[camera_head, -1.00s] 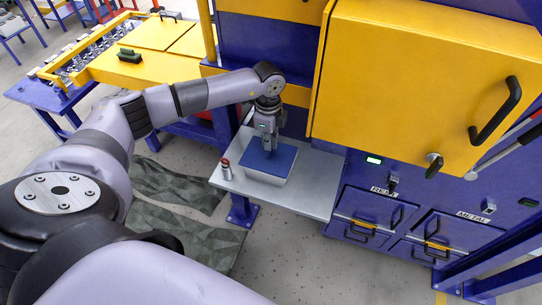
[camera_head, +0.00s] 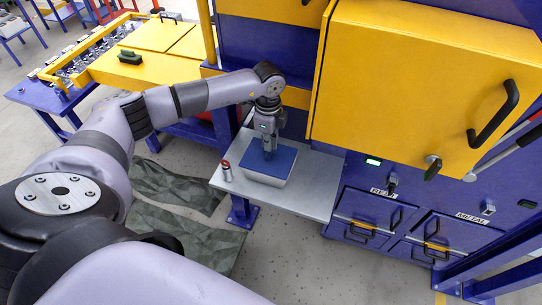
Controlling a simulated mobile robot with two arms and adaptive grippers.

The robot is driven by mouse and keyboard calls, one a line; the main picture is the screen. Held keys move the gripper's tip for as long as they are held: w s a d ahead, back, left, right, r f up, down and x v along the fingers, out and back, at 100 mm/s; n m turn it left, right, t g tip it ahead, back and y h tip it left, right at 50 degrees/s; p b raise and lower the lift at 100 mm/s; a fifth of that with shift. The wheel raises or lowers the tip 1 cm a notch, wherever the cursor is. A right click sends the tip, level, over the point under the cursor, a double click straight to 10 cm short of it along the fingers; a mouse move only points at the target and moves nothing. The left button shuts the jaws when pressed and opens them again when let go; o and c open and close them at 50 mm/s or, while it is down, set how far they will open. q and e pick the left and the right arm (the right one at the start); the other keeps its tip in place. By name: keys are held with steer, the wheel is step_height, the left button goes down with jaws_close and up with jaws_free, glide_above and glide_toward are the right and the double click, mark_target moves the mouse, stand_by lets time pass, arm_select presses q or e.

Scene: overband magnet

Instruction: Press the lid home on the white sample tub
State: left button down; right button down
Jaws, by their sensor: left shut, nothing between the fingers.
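The white sample tub (camera_head: 265,181) stands on a grey metal shelf (camera_head: 313,190) at the front of the blue machine. Its blue lid (camera_head: 283,161) lies over the top of the tub; whether its rim is fully seated is too small to tell. My left gripper (camera_head: 267,157) is shut and empty and points down at the lid's upper middle. Its fingertips are at or very close to the lid surface; I cannot tell contact for sure. The gripper hides part of the lid's far edge. My right gripper is not in view.
A small red-and-silver cylinder (camera_head: 226,171) stands on the shelf left of the tub. A large yellow door (camera_head: 420,80) with a black handle overhangs to the right. Drawers (camera_head: 365,220) sit below it. Green mats (camera_head: 180,188) lie on the floor.

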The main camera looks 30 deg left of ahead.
arm_select(q)
steer(key=shift+r+p, duration=1.9)
steer(key=shift+r, duration=0.95)
